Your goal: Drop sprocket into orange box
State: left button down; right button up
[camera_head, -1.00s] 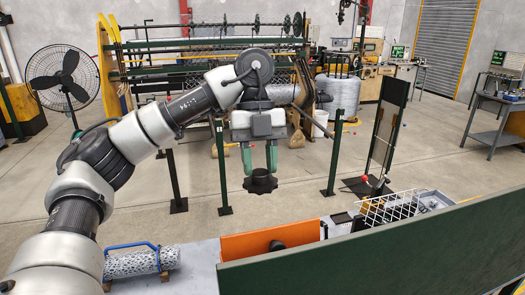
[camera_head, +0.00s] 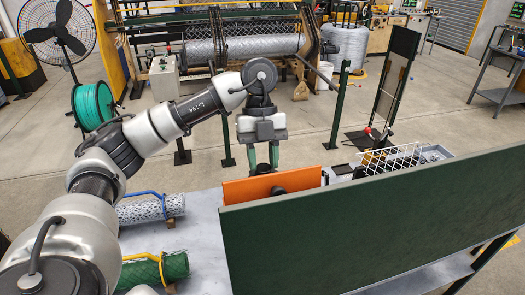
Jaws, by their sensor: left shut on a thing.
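The orange box (camera_head: 240,190) stands on the bench behind the tall green panel, which hides its lower part. A dark rounded thing (camera_head: 280,190) shows against its orange wall; I cannot tell whether it is part of the box. My left gripper (camera_head: 263,157) points straight down at the box's far edge. The black sprocket, held in these fingers in the earlier view, is hidden now. I cannot tell how deep it is or whether it is inside the box. My right gripper is not in view.
The green panel (camera_head: 380,215) borders the bench in front. A white wire basket (camera_head: 388,160) stands right of the box. A grey mesh roll (camera_head: 140,211) and a green mesh roll (camera_head: 150,270) lie to the left. The grey bench top (camera_head: 203,235) between is clear.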

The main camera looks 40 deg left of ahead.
aim_at(262, 174)
pick_arm(q)
jog(key=shift+f, duration=0.4)
notch_tip(262, 174, down, 3)
jog(key=shift+s+f+b, duration=0.15)
jog(key=shift+b, duration=0.65)
jog(key=shift+f+b, duration=0.45)
jog(key=shift+f, duration=0.2)
jog(key=c, duration=0.7)
grip_release()
